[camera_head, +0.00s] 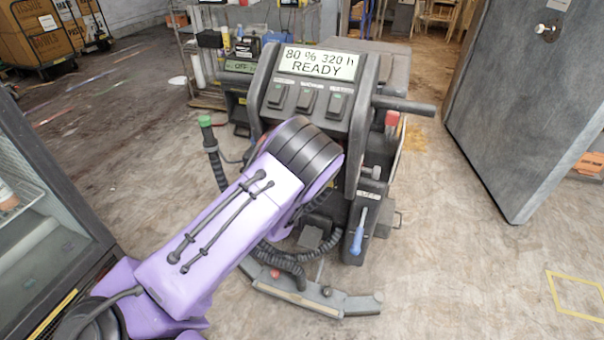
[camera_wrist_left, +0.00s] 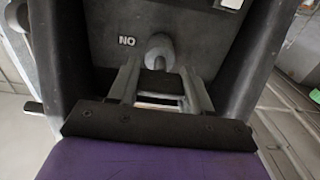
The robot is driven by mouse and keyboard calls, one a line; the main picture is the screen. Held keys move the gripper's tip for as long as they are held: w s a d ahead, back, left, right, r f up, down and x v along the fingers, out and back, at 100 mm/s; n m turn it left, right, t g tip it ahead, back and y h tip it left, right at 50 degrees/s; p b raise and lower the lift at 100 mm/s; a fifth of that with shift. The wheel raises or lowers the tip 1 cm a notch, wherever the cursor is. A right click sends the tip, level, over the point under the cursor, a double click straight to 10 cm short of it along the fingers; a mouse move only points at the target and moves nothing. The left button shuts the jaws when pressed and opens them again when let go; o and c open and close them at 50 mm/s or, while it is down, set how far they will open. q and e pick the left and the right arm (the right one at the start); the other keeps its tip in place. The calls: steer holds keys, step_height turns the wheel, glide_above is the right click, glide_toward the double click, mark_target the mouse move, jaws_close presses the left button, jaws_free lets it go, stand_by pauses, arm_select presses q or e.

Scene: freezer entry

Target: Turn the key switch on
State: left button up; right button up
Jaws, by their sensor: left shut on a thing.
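The dark machine (camera_head: 365,90) stands ahead in the head view, its display (camera_head: 318,63) lit with "80 % 320 h READY". In the left wrist view the key switch (camera_wrist_left: 159,47) is a rounded grey knob on a dark recessed panel, beside a label (camera_wrist_left: 127,41) that looks like "NO", possibly an upside-down "ON". My left gripper (camera_wrist_left: 160,70) is shut on the key switch, one finger on each side of it. In the head view my purple left arm hides this gripper and the key switch. My right gripper is not in view.
Buttons (camera_head: 307,99) sit below the display. A black handle (camera_head: 405,106) sticks out to the right. A grey door (camera_head: 525,100) stands at the right and a glass-fronted cabinet (camera_head: 45,220) at the left. The floor (camera_head: 460,260) at the right front is clear.

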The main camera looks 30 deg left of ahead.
arm_select(q)
steer(key=o, duration=1)
steer(key=shift+o, duration=0.2)
steer(key=b+v, duration=0.1)
steer(key=v, duration=0.9)
steer(key=shift+s, duration=0.3)
steer(key=shift+f, duration=0.1)
steer(key=s+d+f+n+g+p, duration=0.1)
steer(key=s+d+f+n+g, duration=0.1)
steer(key=s+f+g, duration=0.5)
steer(key=s+d+f+n+g+h, duration=0.1)
steer(key=s+d+f+n+g, duration=0.1)
steer(key=s+f+g, duration=0.5)
steer(key=s+f, duration=0.3)
steer(key=s, duration=0.4)
steer(key=s+f, duration=0.3)
steer(key=s, duration=0.4)
steer(key=shift+d+f+p, duration=0.25)
steer(key=shift+d+p, duration=0.05)
steer(key=shift+p, duration=0.1)
